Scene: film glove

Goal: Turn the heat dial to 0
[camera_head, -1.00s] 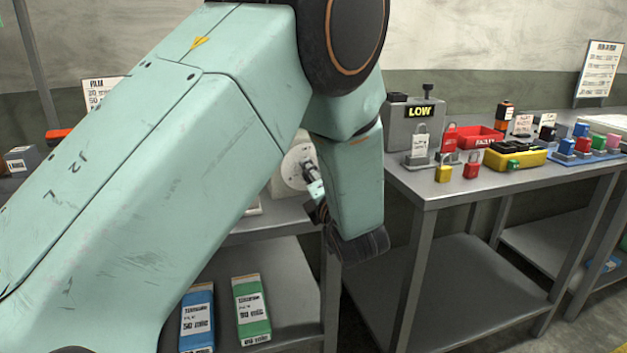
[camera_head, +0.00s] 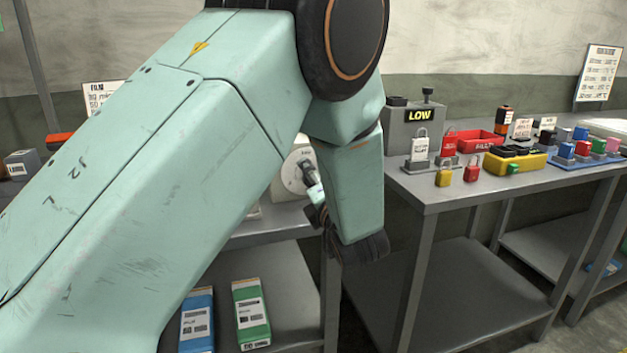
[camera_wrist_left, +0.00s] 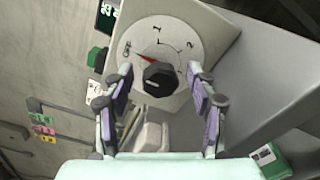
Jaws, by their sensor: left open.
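The heat dial is a black knob (camera_wrist_left: 158,75) with a red pointer, on a round pale plate (camera_wrist_left: 185,38) marked with numbers, on the face of a light box. In the left wrist view the red pointer points up and left, towards the mark at the left of the plate, whose lettering I cannot read surely. My left gripper (camera_wrist_left: 160,100) is open, with its fingers on either side of the knob and apart from it. In the head view my left arm hides most of the box; part of the plate (camera_head: 292,172) shows beside the wrist. My right gripper is not in view.

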